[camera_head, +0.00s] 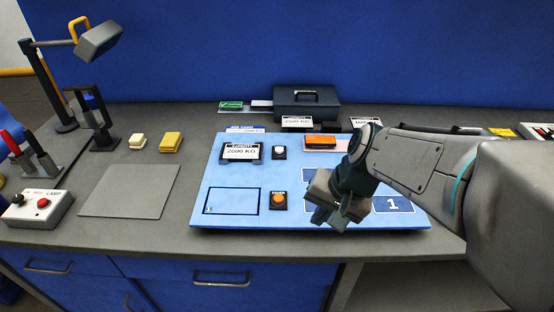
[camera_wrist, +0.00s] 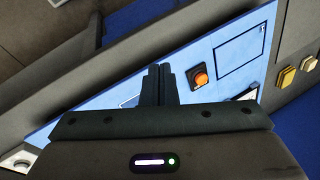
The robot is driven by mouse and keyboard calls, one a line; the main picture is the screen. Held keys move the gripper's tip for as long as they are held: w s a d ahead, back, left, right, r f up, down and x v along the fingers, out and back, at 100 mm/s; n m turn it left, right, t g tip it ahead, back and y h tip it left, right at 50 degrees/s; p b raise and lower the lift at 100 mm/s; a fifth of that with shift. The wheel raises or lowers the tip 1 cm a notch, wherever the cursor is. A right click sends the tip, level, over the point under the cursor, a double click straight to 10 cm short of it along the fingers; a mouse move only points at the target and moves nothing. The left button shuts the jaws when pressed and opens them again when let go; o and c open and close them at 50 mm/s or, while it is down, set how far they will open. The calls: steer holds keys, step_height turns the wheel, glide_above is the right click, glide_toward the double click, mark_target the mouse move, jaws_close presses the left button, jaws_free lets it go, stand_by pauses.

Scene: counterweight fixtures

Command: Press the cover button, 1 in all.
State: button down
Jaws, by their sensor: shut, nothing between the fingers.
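A light blue board (camera_head: 240,222) lies on the grey bench. An orange round button (camera_head: 279,198) on a dark square base sits near its front middle. A white button (camera_head: 279,151) on a dark base sits behind it. I cannot read which is the cover button. My gripper (camera_head: 345,215) is shut and empty, above the board to the right of the orange button, apart from it. In the wrist view the orange button (camera_wrist: 201,78) shows just right of the shut fingers (camera_wrist: 158,72). My arm hides part of the board's right side.
A "2000 KG" plate (camera_head: 241,152) and a dark outlined rectangle (camera_head: 231,200) lie left of the buttons. An orange block (camera_head: 320,142) sits at the board's back. A dark case (camera_head: 306,104) stands behind. A lamp switch box (camera_head: 38,208) is far left. A grey mat (camera_head: 128,190) is clear.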

steer(key=w+a+r+m+y+p, duration=0.2)
steer(key=w+a+m+y+p, duration=0.15)
steer(key=w, duration=0.25)
steer(key=r+m+t+y+p, duration=0.1)
steer(key=m+y+p, duration=0.1)
steer(key=m, duration=0.4)
glide_above(283, 198)
steer(key=shift+b, duration=0.3)
step_height(283, 198, down, 8)
steer(key=b, duration=0.5)
steer(key=shift+r+b, duration=0.25)
steer(key=shift+b, duration=0.05)
steer(key=shift+f+b, duration=0.65)
steer(key=shift+f+b, duration=0.45)
steer(key=shift+b, duration=0.1)
